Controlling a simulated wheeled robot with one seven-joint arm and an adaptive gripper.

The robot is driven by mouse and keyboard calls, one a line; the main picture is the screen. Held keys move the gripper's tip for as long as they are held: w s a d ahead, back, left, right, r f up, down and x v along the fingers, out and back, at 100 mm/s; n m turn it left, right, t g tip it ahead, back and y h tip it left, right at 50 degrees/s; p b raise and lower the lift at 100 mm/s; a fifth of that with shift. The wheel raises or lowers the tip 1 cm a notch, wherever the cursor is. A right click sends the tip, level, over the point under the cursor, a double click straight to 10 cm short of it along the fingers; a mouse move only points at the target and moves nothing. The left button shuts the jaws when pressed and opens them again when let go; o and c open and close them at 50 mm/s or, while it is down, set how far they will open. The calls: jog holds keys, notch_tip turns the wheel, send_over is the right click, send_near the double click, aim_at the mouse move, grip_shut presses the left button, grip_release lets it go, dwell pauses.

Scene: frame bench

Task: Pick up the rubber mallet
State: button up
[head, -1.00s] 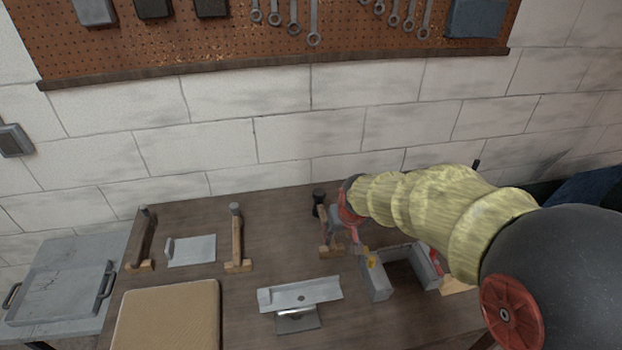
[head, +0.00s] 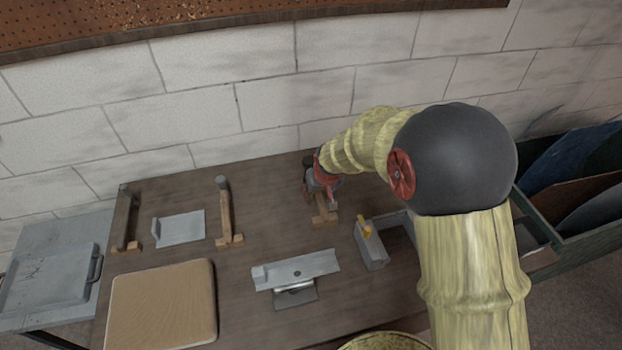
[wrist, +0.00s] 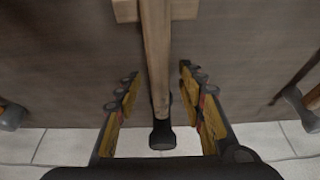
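The rubber mallet has a black head (wrist: 162,135) and a pale wooden handle (wrist: 157,50), centred in the wrist view. In the head view its handle (head: 322,203) shows below my gripper, and the head is mostly hidden by it. The far end of the handle lies at a wooden block (wrist: 126,10). My gripper (wrist: 162,100) is open, with one finger on each side of the mallet near its head. Gaps show between both fingers and the mallet. My gripper also shows in the head view (head: 320,186), partly hidden by my arm.
A tan board (head: 160,305), a metal bracket (head: 296,268) and a grey block-like fixture (head: 370,248) occupy the front. A green bin (head: 565,240) stands right of the bench.

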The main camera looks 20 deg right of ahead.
jog(key=shift+w+f, duration=0.2)
jog(key=shift+f, duration=0.15)
jog(key=shift+c, duration=0.9)
jog(key=c, duration=0.7)
jog(key=shift+r, duration=0.1)
grip_shut()
